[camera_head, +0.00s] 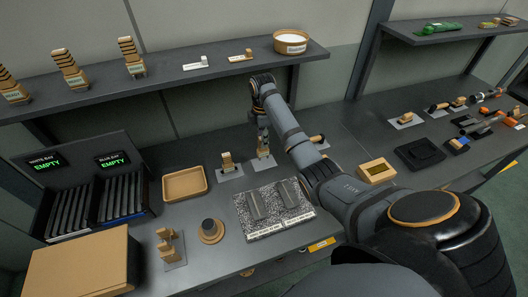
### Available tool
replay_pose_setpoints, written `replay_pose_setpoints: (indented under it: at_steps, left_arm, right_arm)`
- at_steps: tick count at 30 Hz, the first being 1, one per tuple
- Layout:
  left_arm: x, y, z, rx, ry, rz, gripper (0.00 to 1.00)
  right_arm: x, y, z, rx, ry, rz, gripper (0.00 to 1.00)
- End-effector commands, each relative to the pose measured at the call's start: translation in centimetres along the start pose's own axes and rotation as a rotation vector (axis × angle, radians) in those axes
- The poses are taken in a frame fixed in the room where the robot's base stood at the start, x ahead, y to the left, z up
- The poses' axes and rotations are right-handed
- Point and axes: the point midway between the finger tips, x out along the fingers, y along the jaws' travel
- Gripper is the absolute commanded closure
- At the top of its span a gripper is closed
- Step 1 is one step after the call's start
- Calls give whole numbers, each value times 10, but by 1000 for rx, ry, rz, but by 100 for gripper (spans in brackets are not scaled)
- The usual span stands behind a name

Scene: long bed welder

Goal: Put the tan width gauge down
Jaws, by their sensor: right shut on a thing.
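The tan width gauge (263,153) is a small tan piece in the middle of the workbench. It is at or just above a light grey pad (262,164); I cannot tell whether it touches. My right gripper (263,137) points down from above and is shut on the top of the gauge. The fingertips are small and partly merge with the gauge. My left gripper is not in view.
Another tan piece (228,161) stands on a pad to the left. A tan tray (185,183), a granite-look plate (273,208) with dark bars, and a black rack (95,195) are nearby. A shelf (170,85) runs behind.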

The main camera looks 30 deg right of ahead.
Motion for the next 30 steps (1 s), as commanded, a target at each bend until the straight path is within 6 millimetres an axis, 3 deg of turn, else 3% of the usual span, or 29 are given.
replay_pose_setpoints:
  at_steps: [6, 12, 19, 29, 30]
  left_arm:
    - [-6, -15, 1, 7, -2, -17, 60]
    - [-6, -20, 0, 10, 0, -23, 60]
    - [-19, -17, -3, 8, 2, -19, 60]
    - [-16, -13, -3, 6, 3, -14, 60]
    - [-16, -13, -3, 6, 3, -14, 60]
  right_arm:
    - [20, 18, 10, 0, 1, 2, 100]
    - [27, 21, 13, 0, 0, 2, 100]
    - [56, 22, 13, -1, 0, 1, 100]
    - [62, 22, 13, -1, 0, 2, 100]
    - [61, 22, 13, -1, 0, 2, 74]
